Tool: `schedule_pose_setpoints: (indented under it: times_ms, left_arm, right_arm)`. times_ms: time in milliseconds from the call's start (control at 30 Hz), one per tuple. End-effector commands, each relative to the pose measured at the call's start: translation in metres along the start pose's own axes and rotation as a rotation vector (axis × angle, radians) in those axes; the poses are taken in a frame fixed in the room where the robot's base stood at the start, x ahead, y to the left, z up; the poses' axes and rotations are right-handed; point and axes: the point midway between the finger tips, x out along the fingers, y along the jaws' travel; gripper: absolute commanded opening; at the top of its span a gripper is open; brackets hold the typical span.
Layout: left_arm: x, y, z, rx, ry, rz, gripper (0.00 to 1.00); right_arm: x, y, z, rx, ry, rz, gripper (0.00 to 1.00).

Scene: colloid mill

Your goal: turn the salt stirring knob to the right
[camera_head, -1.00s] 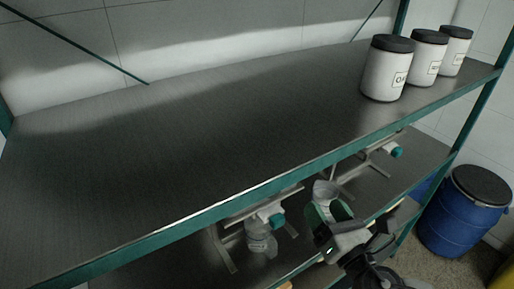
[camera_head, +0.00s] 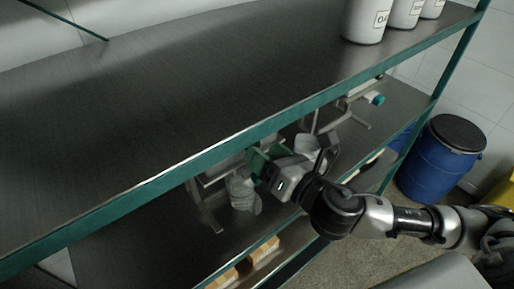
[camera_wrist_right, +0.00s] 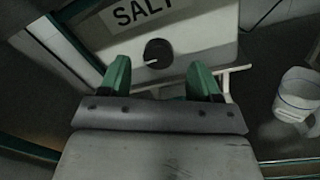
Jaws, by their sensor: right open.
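The salt stirring knob (camera_wrist_right: 157,52) is a round black dial with a short white pointer mark toward its left, on a white panel under a "SALT" label (camera_wrist_right: 146,12) in the right wrist view. My right gripper (camera_wrist_right: 160,72) is open, its green fingers on either side of the knob's lower part in the picture. I cannot tell whether they touch it. In the head view my right gripper (camera_head: 266,157) reaches in at the front of the lower shelf and hides the knob. My left gripper is not in view.
The upper shelf (camera_head: 190,85) overhangs the workspace with a green front edge. A clear beaker (camera_head: 243,192) stands beside my gripper. Another stirrer with a teal end (camera_head: 375,98) is farther right. White jars (camera_head: 365,18) stand above; a blue barrel (camera_head: 437,165) is at right.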

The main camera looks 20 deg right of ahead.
Motion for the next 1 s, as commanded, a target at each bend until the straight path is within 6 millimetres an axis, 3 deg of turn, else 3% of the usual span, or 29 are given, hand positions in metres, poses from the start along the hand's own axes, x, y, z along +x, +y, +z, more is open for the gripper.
schedule_pose_setpoints:
  times_ms: [33, 200, 567, 900, 1000]
  left_arm:
    - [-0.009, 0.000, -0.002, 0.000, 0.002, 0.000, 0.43]
    - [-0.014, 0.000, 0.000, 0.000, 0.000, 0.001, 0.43]
    - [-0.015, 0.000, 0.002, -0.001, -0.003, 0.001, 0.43]
    - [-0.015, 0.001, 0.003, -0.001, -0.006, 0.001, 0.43]
    - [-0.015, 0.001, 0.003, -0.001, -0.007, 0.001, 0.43]
  right_arm:
    - [0.009, 0.003, 0.005, 0.002, -0.002, 0.001, 0.63]
    - [0.026, 0.002, 0.003, 0.001, -0.001, 0.001, 0.63]
    - [0.031, 0.001, 0.001, 0.000, 0.000, 0.000, 0.63]
    - [0.031, 0.001, 0.001, 0.000, 0.000, 0.000, 0.14]
    - [0.031, 0.001, 0.001, 0.003, 0.000, 0.000, 0.14]
